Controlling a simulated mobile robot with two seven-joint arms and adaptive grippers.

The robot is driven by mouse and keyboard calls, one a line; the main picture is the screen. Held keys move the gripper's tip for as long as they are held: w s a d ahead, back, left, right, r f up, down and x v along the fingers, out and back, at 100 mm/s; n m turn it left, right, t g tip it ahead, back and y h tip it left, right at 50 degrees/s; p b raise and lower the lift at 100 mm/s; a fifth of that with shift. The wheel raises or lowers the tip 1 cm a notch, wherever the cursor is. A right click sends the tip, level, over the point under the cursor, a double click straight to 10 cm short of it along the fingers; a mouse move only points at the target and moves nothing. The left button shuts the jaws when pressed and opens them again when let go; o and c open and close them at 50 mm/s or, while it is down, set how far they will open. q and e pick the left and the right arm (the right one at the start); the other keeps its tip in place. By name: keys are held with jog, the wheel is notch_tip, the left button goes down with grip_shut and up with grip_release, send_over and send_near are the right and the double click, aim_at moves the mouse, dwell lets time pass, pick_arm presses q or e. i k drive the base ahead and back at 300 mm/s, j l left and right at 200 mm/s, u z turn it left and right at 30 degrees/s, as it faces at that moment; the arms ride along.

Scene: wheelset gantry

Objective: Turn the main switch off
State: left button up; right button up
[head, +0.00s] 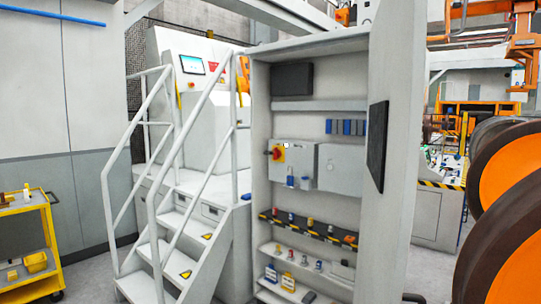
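Neither of my grippers can be made out in the head view. A small dark shape shows at the bottom edge, right of the cabinet; I cannot tell what it is.
The cabinet door (395,130) stands open on the right. Shelves (300,256) below hold padlocks and small items. Stairs with white railings (160,180) stand left of the cabinet. A yellow cart (45,225) is at far left; large orange-and-black wheels (510,170) are at right.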

aim_at(276, 153)
jog(key=i+j+z, duration=0.1)
jog(key=i+j, duration=0.2)
jog(key=j, duration=0.15)
jog(key=i+j+z, duration=0.1)
jog(key=i+j, duration=0.2)
jog(key=j, duration=0.15)
jog(key=i+j, duration=0.15)
jog(key=i, duration=0.25)
jog(key=i+j+z, duration=0.1)
jog(key=i, duration=0.3)
jog(key=i+j, duration=0.15)
jog(key=i, duration=0.2)
jog(key=z, duration=0.05)
